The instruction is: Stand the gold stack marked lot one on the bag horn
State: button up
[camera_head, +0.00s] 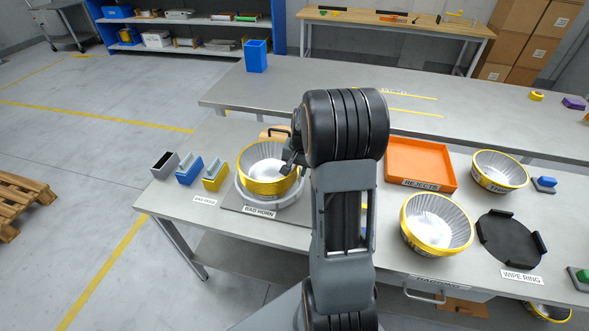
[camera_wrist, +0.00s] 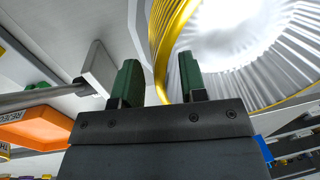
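A gold stack (camera_head: 268,186) with a white pleated inside stands upright on the bag horn (camera_head: 245,199), within its pale ring. No lot mark on this stack is readable. My gripper (camera_head: 290,160) is at the stack's right rim, partly hidden by my arm. In the wrist view its green fingers (camera_wrist: 160,82) are apart, one on each side of the gold wall (camera_wrist: 164,45). A gap shows beside the wall, so the fingers look open around it, not clamped.
Another gold stack (camera_head: 437,243) stands right of my arm, and one (camera_head: 500,184) stands behind the black wipe ring (camera_head: 508,240). An orange rejects tray (camera_head: 420,164) lies behind. Small grey, blue and yellow holders (camera_head: 189,171) stand left of the horn.

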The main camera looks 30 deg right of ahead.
notch_tip(320, 180, up, 11)
jog(key=s+d, duration=0.1)
jog(key=s+a+n+t, duration=0.1)
jog(key=s+a+n, duration=0.3)
jog(key=s+a, duration=0.3)
jog(key=s+a+n+t, duration=0.1)
jog(key=s+a+n, duration=0.4)
jog(key=a, duration=0.7)
jog(key=shift+s+r+h, duration=0.15)
jog(key=shift+s+h, duration=0.25)
jog(key=shift+s, duration=0.55)
jog(key=shift+p, duration=0.3)
notch_tip(320, 180, up, 4)
jog(key=p, duration=0.3)
jog(key=shift+n, duration=0.3)
